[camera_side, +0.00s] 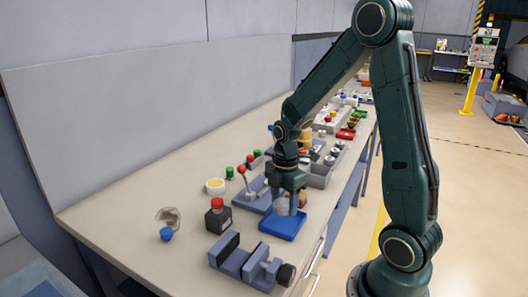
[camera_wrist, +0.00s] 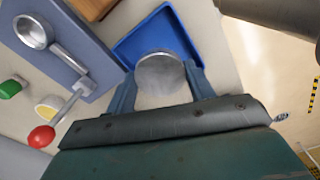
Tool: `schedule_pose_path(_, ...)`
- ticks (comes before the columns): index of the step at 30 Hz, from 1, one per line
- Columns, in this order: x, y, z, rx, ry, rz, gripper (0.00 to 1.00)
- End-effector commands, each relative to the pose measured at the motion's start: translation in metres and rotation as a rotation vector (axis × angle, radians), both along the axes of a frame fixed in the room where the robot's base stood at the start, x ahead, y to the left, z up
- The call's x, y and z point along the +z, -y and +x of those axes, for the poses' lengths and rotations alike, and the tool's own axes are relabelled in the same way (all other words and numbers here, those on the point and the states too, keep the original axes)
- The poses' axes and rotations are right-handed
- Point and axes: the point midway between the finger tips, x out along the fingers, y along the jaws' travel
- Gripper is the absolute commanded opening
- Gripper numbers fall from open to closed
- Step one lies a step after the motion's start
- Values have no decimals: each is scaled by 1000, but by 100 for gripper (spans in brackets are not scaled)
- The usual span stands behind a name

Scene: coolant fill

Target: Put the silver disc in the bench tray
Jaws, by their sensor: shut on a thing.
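The silver disc (camera_wrist: 160,73) is held between the two fingers of my gripper (camera_wrist: 157,88) in the wrist view. In the side view the disc (camera_side: 283,207) shows below my gripper (camera_side: 291,195), over the blue bench tray (camera_side: 284,226). The tray (camera_wrist: 143,36) also shows behind the disc in the wrist view. My gripper is shut on the disc. The disc seems to be above the tray floor, but I cannot tell the exact gap.
A grey-blue fixture with a red-knobbed lever (camera_side: 241,169) stands left of the tray. A grey vise (camera_side: 249,264) lies in front. A black box with a red button (camera_side: 217,215) is to the left. Several parts and bins fill the bench behind.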

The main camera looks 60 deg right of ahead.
Motion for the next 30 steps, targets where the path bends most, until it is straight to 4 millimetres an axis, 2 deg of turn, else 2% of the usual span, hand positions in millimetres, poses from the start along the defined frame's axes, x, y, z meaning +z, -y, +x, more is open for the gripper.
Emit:
schedule_pose_path(10, -31, 0, 0, 0, -2, 1, 39)
schedule_pose_path(25, -37, 0, 0, 0, -1, 0, 39)
schedule_pose_path(26, -36, 0, 0, 0, 0, 0, 59)
schedule_pose_path(27, -36, 0, 0, 0, 0, 0, 62)
schedule_pose_path(30, -36, 0, 0, 0, 0, 0, 62)
